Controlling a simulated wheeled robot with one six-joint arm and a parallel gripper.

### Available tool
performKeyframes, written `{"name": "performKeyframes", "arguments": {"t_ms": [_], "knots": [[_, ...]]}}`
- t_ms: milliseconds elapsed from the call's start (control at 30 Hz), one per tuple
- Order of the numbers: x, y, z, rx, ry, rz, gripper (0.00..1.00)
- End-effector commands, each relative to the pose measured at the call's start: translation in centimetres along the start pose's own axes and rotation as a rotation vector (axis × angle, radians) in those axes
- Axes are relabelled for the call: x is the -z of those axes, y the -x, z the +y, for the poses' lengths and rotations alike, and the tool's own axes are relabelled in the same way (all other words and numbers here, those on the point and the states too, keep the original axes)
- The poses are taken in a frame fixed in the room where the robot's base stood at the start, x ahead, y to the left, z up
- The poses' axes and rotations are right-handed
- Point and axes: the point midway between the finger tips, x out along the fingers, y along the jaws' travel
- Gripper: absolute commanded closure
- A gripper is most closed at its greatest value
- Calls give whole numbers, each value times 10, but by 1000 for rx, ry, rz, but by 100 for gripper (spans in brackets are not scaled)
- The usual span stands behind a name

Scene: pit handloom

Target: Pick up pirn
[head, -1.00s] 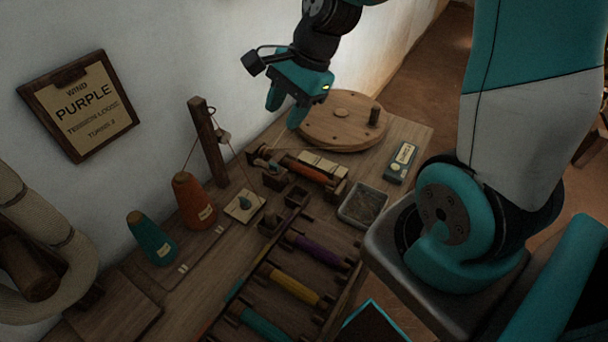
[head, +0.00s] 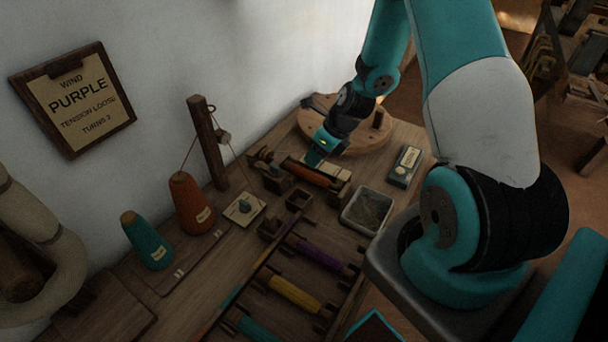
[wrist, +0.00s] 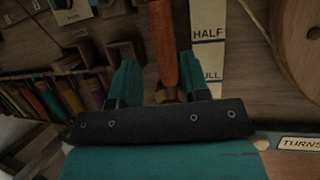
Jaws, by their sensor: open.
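An orange-brown pirn (head: 312,175) lies held in the small wooden winder on the bench. In the wrist view this pirn (wrist: 163,45) runs up the picture between my fingers. My gripper (head: 314,158) is just above the winder, open and empty. In the wrist view its two teal fingertips (wrist: 158,64) stand one on each side of the pirn's near end. I cannot tell whether they touch it. A purple pirn (head: 318,252) and a yellow pirn (head: 294,291) lie in the rack in front.
A card reading HALF (wrist: 208,35) lies beside the pirn. A round wooden wheel (head: 375,135) is behind my gripper. A grey tray (head: 345,218), a labelled box (head: 405,165), an orange cone (head: 188,200) and a teal cone (head: 148,245) stand around. The wall sign (head: 78,98) reads PURPLE.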

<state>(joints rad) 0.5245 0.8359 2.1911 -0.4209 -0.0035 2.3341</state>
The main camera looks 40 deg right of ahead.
Motion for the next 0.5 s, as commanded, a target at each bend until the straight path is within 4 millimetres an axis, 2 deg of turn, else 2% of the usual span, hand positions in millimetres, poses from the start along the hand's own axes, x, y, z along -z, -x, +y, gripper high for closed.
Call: {"name": "performKeyframes", "arguments": {"t_ms": [100, 267, 500], "knots": [[0, -15, 0, -1, 2, 1, 58], [0, -24, 0, -1, 2, 0, 58], [0, -60, -3, -3, 2, 2, 58]]}}
